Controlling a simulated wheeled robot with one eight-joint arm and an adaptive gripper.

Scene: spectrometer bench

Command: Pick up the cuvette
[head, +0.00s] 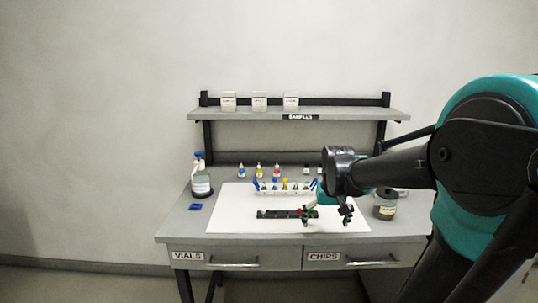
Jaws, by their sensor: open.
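My gripper (327,220) is open above the right part of the white mat (245,199), with its fingers pointing down and spread left and right. A low black holder (278,214) lies on the mat, and its right end is next to my left finger. Small red and green spots show at that end. I cannot make out the cuvette for sure; it is too small to tell or hidden by the gripper. No object is clearly seen between the fingers.
Behind the holder stands a white rack (268,193) of small coloured-topped vials. Several dropper bottles (259,172) stand at the back. A large bottle (201,184) and a blue piece (195,207) are left, a dark jar (384,207) right. A shelf (240,114) spans above.

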